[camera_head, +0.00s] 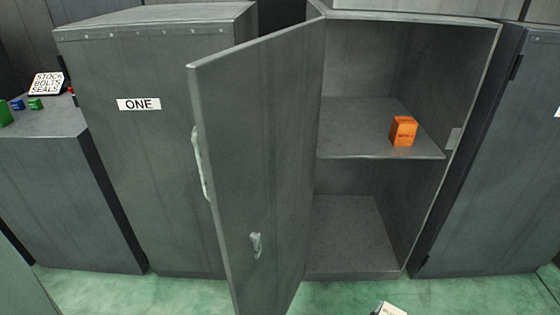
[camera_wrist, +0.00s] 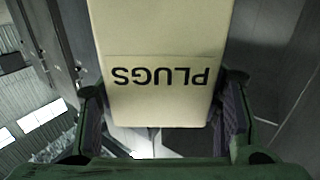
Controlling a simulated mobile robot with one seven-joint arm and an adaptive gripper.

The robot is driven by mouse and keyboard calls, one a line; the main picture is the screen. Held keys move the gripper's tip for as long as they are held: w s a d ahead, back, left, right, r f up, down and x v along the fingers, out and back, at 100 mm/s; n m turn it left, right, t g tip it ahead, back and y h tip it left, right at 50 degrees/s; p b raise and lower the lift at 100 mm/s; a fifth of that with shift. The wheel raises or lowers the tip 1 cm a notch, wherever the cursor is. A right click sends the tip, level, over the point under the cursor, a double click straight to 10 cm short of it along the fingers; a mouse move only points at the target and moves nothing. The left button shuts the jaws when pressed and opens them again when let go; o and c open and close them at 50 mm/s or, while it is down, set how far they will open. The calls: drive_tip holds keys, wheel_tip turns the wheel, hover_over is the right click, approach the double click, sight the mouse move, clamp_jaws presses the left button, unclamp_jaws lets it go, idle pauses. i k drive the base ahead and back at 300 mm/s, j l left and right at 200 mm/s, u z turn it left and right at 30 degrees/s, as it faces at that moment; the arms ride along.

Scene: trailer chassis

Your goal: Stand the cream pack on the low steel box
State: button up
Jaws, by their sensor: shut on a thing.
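The cream pack (camera_wrist: 158,45) is held in my gripper (camera_wrist: 162,112), which is shut on it with one finger along each side in the wrist view. Its dark "PLUGS" print appears upside down there. In the head view, a small pale piece with dark marks (camera_head: 388,310), seemingly the same pack, shows at the bottom edge, cut off by the frame. The low grey steel box (camera_head: 62,160) stands at the far left of the head view, lower than the cabinet beside it. The pack is well to the right of it in that picture.
Small green (camera_head: 35,104) and blue (camera_head: 17,104) packs and a "STOCK BOLTS SEALS" sign (camera_head: 48,84) stand on the box's back part; its front top is bare. A cabinet door (camera_head: 262,170) stands open. An orange pack (camera_head: 403,131) sits on the shelf (camera_head: 350,143). Cabinet "ONE" (camera_head: 160,190) is shut.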

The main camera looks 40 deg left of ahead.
sight(57, 118)
drive_tip(key=k+j, duration=0.55)
drive_tip(key=j, duration=0.15)
drive_tip(key=k+j+z, duration=0.1)
drive_tip(key=k+j, duration=0.45)
drive_tip(key=j, duration=0.2)
drive_tip(key=i+j+u, duration=0.15)
drive_tip(key=u, duration=0.3)
drive_tip(key=i+u, duration=0.25)
drive_tip(key=u, duration=0.15)
drive_tip(key=i+u, duration=0.25)
drive_tip(key=u, duration=0.2)
drive_tip(key=i+u, duration=0.25)
drive_tip(key=u, duration=0.15)
